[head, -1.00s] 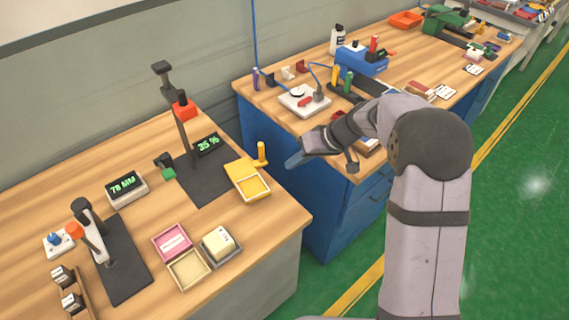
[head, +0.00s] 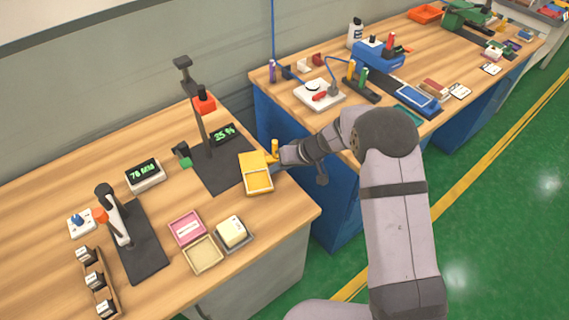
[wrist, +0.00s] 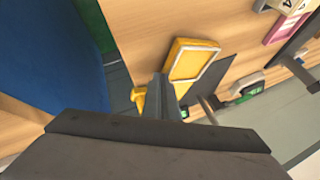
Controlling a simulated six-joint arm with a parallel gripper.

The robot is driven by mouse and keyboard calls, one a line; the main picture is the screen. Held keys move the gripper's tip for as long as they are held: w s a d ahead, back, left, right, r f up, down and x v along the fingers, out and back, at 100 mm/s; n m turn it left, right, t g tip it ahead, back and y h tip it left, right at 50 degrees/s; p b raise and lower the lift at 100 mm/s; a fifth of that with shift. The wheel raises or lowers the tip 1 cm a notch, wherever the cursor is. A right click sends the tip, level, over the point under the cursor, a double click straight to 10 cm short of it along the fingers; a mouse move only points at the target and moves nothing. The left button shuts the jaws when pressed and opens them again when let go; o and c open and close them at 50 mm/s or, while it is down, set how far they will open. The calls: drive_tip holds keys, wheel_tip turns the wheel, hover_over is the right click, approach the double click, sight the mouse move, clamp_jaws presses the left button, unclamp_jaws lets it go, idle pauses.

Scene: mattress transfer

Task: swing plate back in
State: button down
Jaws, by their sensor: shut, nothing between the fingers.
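The yellow plate (head: 257,172), with a rectangular recess, sits out to the right of the black stand base (head: 213,165) on the left bench. An upright yellow handle (head: 275,148) stands at its far right corner. My gripper (head: 273,158) is at the plate's right edge, beside the handle. In the wrist view the plate (wrist: 193,60) lies just beyond my shut fingers (wrist: 166,95), and the handle (wrist: 139,97) is to their left. The fingers hold nothing. I cannot tell whether they touch the plate. The display (head: 223,134) by the stand reads 25 %.
A pink tray (head: 187,228), a cream tray (head: 203,253) and a white block on a grey tray (head: 232,232) lie in front of the plate. A second press (head: 118,220) stands at left. The blue bench (head: 310,180) is across a gap at right.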

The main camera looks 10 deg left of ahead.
sight(264, 177)
drive_tip(key=shift+s+a+f+b, duration=0.1)
drive_tip(key=shift+s+a+b, duration=0.05)
drive_tip(key=shift+b, duration=0.3)
